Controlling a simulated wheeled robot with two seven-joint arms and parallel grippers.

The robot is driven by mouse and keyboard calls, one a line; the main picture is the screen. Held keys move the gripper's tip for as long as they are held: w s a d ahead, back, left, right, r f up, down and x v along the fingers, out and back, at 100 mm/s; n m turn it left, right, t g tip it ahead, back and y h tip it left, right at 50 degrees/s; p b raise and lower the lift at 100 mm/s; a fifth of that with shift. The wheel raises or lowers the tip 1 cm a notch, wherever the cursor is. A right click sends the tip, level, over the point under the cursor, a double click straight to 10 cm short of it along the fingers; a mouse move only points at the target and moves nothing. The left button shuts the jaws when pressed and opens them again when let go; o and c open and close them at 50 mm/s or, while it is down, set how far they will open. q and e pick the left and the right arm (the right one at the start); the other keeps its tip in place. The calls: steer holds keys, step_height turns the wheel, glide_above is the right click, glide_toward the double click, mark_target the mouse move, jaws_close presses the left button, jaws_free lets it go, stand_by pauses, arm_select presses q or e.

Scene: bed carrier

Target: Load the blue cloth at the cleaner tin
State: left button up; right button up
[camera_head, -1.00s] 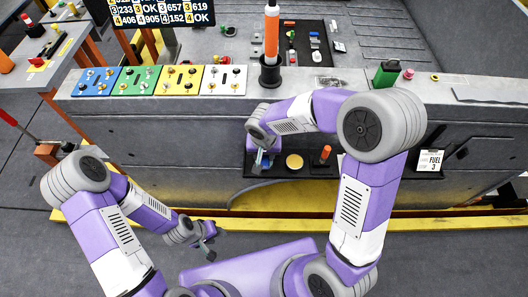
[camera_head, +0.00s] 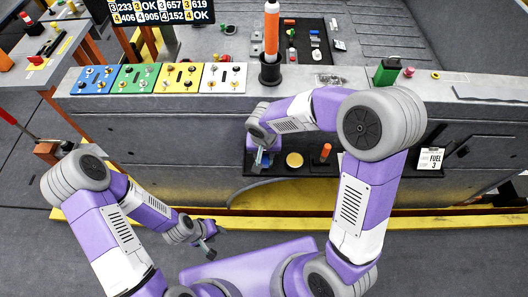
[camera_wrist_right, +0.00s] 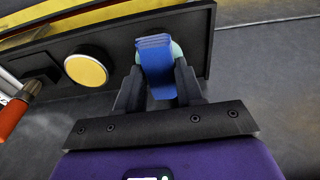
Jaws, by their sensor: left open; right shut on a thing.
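My right gripper (camera_wrist_right: 158,90) is shut on the blue cloth (camera_wrist_right: 155,62), a folded blue strip seen between the fingers in the right wrist view. A pale green edge shows behind the cloth; whether the cloth touches it I cannot tell. In the head view the right gripper (camera_head: 262,162) is at the left end of the black shelf (camera_head: 310,171). A round yellow-topped thing (camera_head: 294,160), perhaps the cleaner tin, sits on the shelf to its right; it also shows in the right wrist view (camera_wrist_right: 86,69). My left gripper (camera_head: 210,248) is open and empty, low over the floor.
An orange-handled tool (camera_head: 325,153) stands on the shelf right of the yellow round. A yellow rail (camera_head: 280,196) runs below.

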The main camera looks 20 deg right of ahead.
steer(key=shift+s+f+b, duration=0.1)
steer(key=shift+f+b, duration=0.35)
steer(key=shift+b, duration=0.2)
stand_by(1.6)
steer(key=shift+r, duration=0.1)
steer(key=shift+r+p, duration=2.45)
steer(key=shift+r, duration=1.05)
steer(key=shift+f, duration=0.1)
